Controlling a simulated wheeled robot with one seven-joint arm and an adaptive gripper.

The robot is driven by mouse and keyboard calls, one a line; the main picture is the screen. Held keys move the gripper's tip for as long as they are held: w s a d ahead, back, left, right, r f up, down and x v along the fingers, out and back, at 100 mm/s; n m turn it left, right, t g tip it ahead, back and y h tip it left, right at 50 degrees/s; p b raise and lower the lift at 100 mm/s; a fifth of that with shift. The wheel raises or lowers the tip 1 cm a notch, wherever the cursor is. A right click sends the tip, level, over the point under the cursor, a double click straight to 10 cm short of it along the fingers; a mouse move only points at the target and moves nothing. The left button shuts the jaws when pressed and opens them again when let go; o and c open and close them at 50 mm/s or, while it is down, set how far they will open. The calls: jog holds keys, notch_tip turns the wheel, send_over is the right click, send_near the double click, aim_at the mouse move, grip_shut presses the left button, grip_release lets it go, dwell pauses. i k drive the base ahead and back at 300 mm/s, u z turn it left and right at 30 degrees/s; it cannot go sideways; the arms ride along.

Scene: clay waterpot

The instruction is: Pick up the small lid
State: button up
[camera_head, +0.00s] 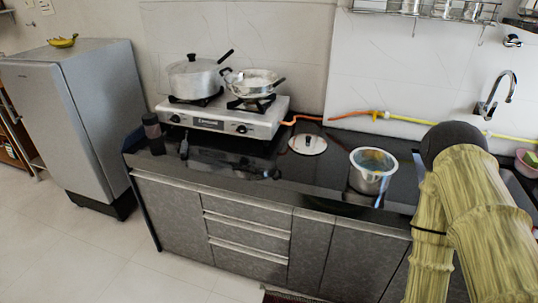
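The small lid (308,144) is a round, silvery disc with a dark knob on top. It lies flat on the black countertop (290,178), right of the stove and left of an open metal pot. Nothing covers it. My arm, in a yellowish ribbed cover, fills the right side of the head view. My gripper cannot be made out, so its fingers and anything in them are hidden.
An open metal pot (372,172) stands right of the lid, near the counter's front edge. The stove (224,117) holds a lidded pot (195,78) and a pan (254,83). An orange hose (345,114) runs behind the lid. The counter left of the lid is mostly clear.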

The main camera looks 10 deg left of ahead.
aim_at(304, 143)
jog(key=u, duration=0.3)
jog(key=k, duration=0.65)
jog(key=z, duration=0.6)
jog(key=i, duration=1.45)
jog(key=u, duration=0.3)
